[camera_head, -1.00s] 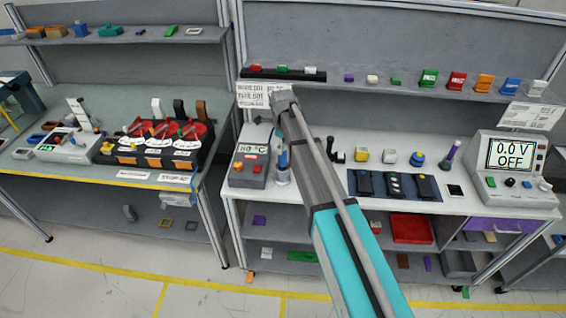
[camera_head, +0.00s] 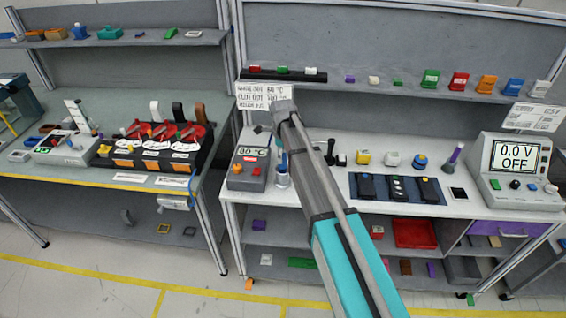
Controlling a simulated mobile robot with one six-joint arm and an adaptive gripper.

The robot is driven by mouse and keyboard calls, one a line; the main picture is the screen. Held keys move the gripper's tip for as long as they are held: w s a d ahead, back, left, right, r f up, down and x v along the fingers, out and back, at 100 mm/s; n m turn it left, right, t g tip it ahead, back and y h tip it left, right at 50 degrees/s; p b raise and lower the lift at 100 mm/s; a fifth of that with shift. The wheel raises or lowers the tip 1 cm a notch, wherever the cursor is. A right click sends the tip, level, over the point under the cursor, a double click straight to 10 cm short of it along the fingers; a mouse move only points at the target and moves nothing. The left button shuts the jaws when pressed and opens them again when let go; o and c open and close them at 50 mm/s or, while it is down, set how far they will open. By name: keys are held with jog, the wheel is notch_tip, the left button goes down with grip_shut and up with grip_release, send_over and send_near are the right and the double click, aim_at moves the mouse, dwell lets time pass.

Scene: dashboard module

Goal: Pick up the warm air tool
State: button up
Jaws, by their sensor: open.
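The warm air tool looks to be the slim upright piece with blue on it (camera_head: 281,158), in a pale round holder (camera_head: 282,179) beside a grey control box (camera_head: 247,168) whose display reads 80 °C. My arm reaches up across the middle of the view, its wrist just above and right of that tool. My gripper (camera_head: 279,139) points down at the tool's upper part and is open. Its fingertips are small and partly hidden by my arm, so I cannot tell whether they touch the tool. The tool stands upright in its holder.
A white label card (camera_head: 264,95) hangs behind my wrist. Right of my arm are small coloured parts, a dark blue mat (camera_head: 396,189) with black devices, and a meter (camera_head: 512,165) reading 0.0 V OFF. A shelf (camera_head: 400,91) crosses above the bench.

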jog(key=c, duration=1.1)
jog(key=shift+c, duration=0.2)
jog(key=shift+r, duration=0.2)
notch_tip(320, 180, up, 10)
jog(key=p, duration=1)
jog(key=shift+f, duration=0.2)
jog(key=shift+r, duration=0.1)
jog(key=shift+r+p, duration=4.2)
jog(key=shift+p, duration=0.05)
jog(key=shift+c, duration=0.2)
